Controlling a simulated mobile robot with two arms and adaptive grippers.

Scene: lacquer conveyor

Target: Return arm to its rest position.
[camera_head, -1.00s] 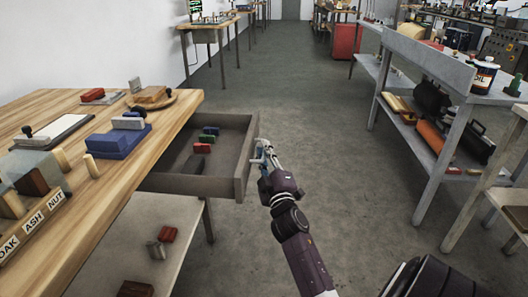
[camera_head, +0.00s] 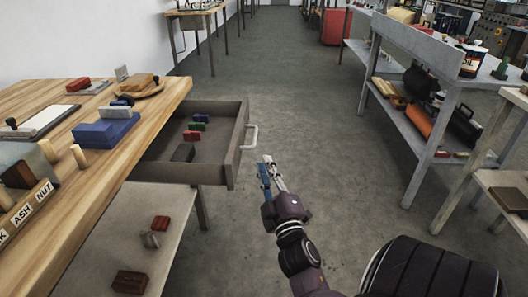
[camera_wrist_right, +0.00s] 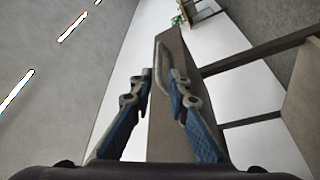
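My right arm reaches up from the bottom of the head view. Its gripper (camera_head: 267,165) is just right of the drawer front, below the handle in the picture, and clear of it. In the wrist view the two blue-padded fingers (camera_wrist_right: 158,72) stand apart with nothing gripped between them. The drawer (camera_head: 240,150) under the wooden bench is pulled out, and its pale handle (camera_head: 250,137) is bare. In the wrist view the handle (camera_wrist_right: 161,66) shows beyond the fingers. My left gripper is not in view.
Small red, green, blue (camera_head: 201,118) and dark blocks lie in the drawer. The wooden bench (camera_head: 100,170) on the left carries blocks and pads. A grey shelf unit (camera_head: 425,78) stands on the right. Open grey floor (camera_head: 310,120) lies between them.

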